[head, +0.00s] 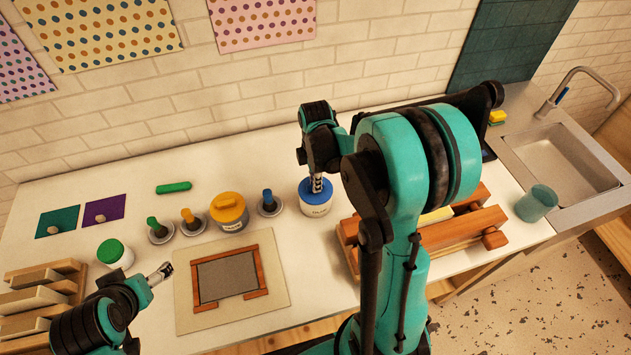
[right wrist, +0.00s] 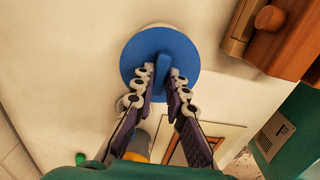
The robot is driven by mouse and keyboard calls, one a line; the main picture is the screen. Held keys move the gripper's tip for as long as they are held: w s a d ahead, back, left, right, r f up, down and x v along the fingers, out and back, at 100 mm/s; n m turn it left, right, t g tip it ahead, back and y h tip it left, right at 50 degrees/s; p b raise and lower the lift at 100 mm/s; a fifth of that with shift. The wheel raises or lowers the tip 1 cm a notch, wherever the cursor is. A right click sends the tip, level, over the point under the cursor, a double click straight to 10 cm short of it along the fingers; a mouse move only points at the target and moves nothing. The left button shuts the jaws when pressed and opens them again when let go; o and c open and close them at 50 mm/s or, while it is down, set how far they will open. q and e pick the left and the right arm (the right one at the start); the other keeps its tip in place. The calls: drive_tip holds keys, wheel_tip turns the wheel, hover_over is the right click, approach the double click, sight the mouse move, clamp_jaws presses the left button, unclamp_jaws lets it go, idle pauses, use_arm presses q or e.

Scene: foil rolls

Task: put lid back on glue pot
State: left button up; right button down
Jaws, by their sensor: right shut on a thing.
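A white pot (head: 316,208) with a small label stands on the table right of centre. A round blue lid (head: 308,187) is at its mouth and looks level; from here I cannot tell if it is fully seated. My right gripper (head: 317,188) reaches down from above and is shut on the lid's upright blue knob, which shows between the fingers in the right wrist view (right wrist: 163,70). The lid covers nearly all of the pot there. My left gripper (head: 164,271) hangs empty over the table at the left; its finger gap is too small to judge.
A framed board (head: 280,312) lies in front. A wooden press (head: 472,241) is close at right, then a glass (head: 537,203) and sink (head: 568,165).

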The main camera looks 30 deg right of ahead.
idle(0.6)
idle(0.3)
drive_tip(key=c, duration=1.5)
unclamp_jaws()
drive_tip(key=shift+o, duration=0.5)
drive_tip(key=o, duration=0.4)
drive_tip(key=shift+r+p, duration=2.45)
drive_tip(key=shift+r, duration=1.05)
